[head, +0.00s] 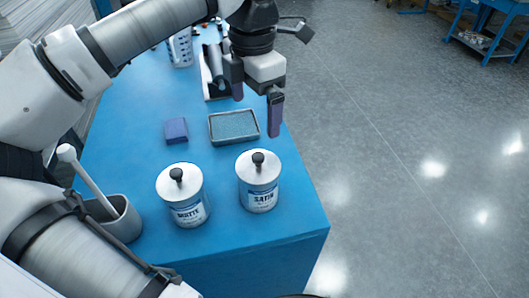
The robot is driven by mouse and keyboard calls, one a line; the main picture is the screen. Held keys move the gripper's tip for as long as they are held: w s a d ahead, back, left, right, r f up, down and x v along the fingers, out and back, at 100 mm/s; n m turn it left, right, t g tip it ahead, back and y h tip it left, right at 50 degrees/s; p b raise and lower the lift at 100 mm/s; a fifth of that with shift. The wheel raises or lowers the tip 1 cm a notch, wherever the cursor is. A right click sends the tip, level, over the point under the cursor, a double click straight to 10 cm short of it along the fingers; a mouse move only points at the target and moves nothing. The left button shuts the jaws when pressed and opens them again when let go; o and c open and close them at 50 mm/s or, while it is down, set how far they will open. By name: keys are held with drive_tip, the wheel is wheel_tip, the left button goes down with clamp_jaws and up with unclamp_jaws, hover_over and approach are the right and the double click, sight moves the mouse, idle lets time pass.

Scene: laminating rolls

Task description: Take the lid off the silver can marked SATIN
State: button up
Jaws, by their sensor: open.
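The silver can marked SATIN (262,201) stands upright near the front right of the blue table. Its silver lid (247,172) with a black knob is on it. My gripper (256,112) is open and empty, above and beyond the can and apart from it, over the far part of the table. A similar silver can marked MATTE (191,212) stands to its left with its own knobbed lid (166,186) on.
A tray with a grey-blue pad (233,127) and a purple block (176,131) lie behind the cans. A grey pot with a white-handled tool (127,222) stands at the left. A measuring cup (180,50) is farther back. The table's right edge (308,180) is close to the SATIN can.

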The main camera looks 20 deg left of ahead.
sight(258, 155)
drive_tip(key=f+b, duration=0.3)
drive_tip(key=f, duration=0.2)
drive_tip(key=f+b, duration=0.2)
drive_tip(key=f, duration=0.1)
drive_tip(key=shift+s+f+b, duration=0.25)
drive_tip(key=shift+b, duration=0.05)
drive_tip(key=f+b, duration=0.2)
drive_tip(key=f, duration=0.1)
drive_tip(key=f+b, duration=0.1)
drive_tip(key=f, duration=0.1)
drive_tip(key=shift+w+d, duration=0.15)
drive_tip(key=shift+d, duration=0.15)
drive_tip(key=c, duration=0.7)
